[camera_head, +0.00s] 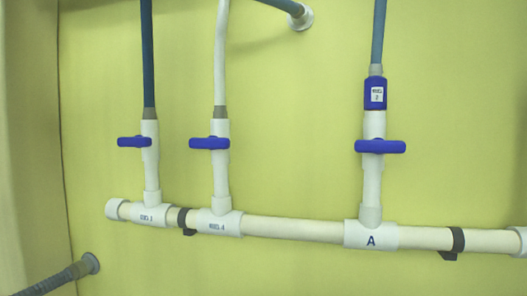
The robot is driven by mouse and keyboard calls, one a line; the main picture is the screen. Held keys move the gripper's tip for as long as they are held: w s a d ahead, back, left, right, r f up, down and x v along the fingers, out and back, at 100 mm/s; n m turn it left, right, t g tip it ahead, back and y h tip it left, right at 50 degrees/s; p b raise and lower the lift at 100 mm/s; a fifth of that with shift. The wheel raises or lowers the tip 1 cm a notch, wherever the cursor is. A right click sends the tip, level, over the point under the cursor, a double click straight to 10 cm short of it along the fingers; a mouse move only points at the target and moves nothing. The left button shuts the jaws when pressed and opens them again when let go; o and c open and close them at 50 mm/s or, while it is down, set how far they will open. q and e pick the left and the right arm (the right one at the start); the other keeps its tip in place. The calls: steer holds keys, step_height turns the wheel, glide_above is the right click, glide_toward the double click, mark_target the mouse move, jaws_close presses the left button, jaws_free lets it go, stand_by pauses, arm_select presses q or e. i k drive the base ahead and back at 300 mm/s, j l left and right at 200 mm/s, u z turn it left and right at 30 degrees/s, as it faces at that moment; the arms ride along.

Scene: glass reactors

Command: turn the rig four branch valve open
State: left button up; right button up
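The rig four branch valve appears to be the middle one on the wall, with a blue handle (209,143) on a white vertical branch pipe (221,182). Its handle lies roughly horizontal, across the pipe. The white tee (220,224) below it bears a small label that looks like "RIG 4", though it is hard to read. Neither of my grippers is in view, and nothing touches the handle.
Similar blue handles sit crosswise at left (134,142) and right (380,147). The right tee (371,236) reads "A". A white horizontal pipe (292,229) joins the branches, held by black clamps (457,240). A grey hose (55,280) is at lower left. The space before the handles looks clear.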

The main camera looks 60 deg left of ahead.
mark_target(212, 143)
steer(key=u, duration=2.35)
